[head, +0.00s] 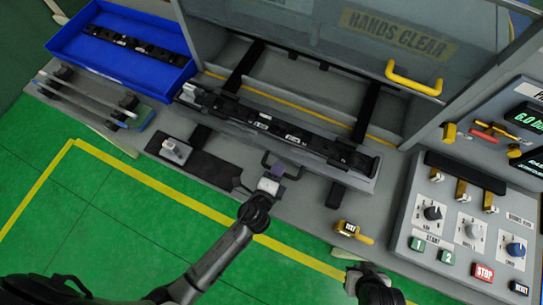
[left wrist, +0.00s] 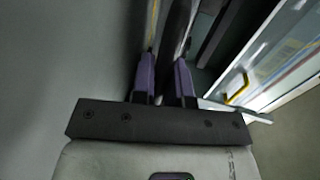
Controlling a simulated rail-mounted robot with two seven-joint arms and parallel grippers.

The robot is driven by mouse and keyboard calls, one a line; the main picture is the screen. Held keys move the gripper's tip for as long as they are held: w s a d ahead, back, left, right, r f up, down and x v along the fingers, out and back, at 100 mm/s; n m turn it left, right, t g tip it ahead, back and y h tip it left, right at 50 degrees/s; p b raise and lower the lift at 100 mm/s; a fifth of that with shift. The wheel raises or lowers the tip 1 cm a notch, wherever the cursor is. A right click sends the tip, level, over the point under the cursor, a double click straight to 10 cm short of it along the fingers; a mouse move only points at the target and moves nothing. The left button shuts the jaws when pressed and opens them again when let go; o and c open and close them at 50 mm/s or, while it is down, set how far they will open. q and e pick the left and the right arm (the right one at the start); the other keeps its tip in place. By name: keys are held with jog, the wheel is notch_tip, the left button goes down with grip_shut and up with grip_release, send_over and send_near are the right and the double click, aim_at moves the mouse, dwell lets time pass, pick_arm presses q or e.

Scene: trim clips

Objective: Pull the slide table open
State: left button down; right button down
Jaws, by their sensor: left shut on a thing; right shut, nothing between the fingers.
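The grey slide table (head: 313,158) carries a long black trim part (head: 262,122) and lies along the front of the machine's opening. Two dark rails (head: 244,66) run from it back into the opening. A dark handle (head: 266,159) sticks out from its front edge. My left gripper (head: 277,170) is shut on this handle, its purple fingers at it. In the left wrist view the two purple fingers (left wrist: 164,75) point forward; their hold on the handle is hard to make out there. My right gripper (head: 365,272) is shut and empty, low in the head view, away from the table.
A clear guard marked HANDS CLEAR (head: 398,34) has a yellow handle (head: 414,79). A blue tray (head: 68,46) with a dark part stands at the left. A control panel (head: 460,228) with buttons and knobs is at the right. A yellow-and-black device (head: 347,229) sits on the ledge.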

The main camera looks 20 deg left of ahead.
pick_arm(q)
jog(key=shift+s+r, duration=0.1)
jog(key=shift+s, duration=0.15)
jog(key=c, duration=1.1)
grip_release()
jog(key=shift+c, duration=0.2)
jog(key=shift+s+a, duration=0.1)
jog(key=shift+s, duration=0.4)
jog(key=b+v, duration=0.1)
jog(key=v, duration=1.1)
jog(key=shift+s+b, duration=0.35)
jog(key=shift+s, duration=0.05)
